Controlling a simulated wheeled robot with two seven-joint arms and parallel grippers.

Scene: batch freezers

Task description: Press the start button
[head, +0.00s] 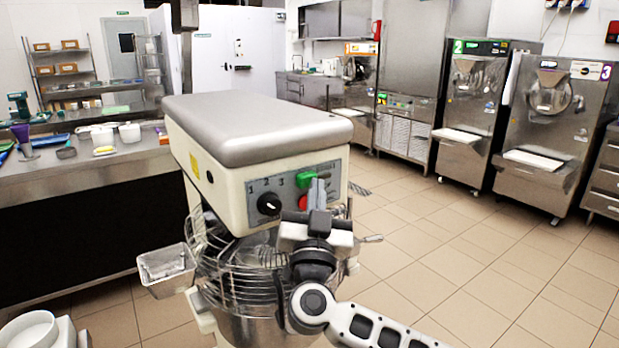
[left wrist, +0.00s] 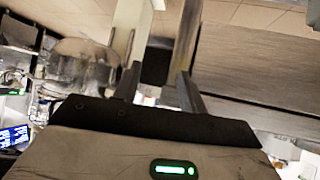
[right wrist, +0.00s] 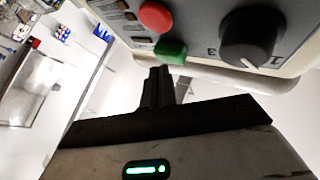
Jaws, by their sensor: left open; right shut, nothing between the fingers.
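The mixer (head: 255,125) has a control panel with a dark knob (head: 268,204), a red button (head: 303,202) and a green button (head: 306,180), probably the start button. My right gripper (head: 318,183) is shut and empty, in front of the panel's right part, and partly covers it. In the right wrist view the green button (right wrist: 171,51) is just beyond the fingertips (right wrist: 160,74), with the red button (right wrist: 156,16) above it. I cannot tell whether the fingers touch the green button. My left gripper (left wrist: 157,82) is open and appears empty in its wrist view.
A wire guard (head: 240,262) surrounds the bowl under the mixer head. A steel counter (head: 60,175) with tubs and utensils stands at the left. Batch freezers (head: 478,105) line the back right. The tiled floor (head: 450,250) at the right is clear.

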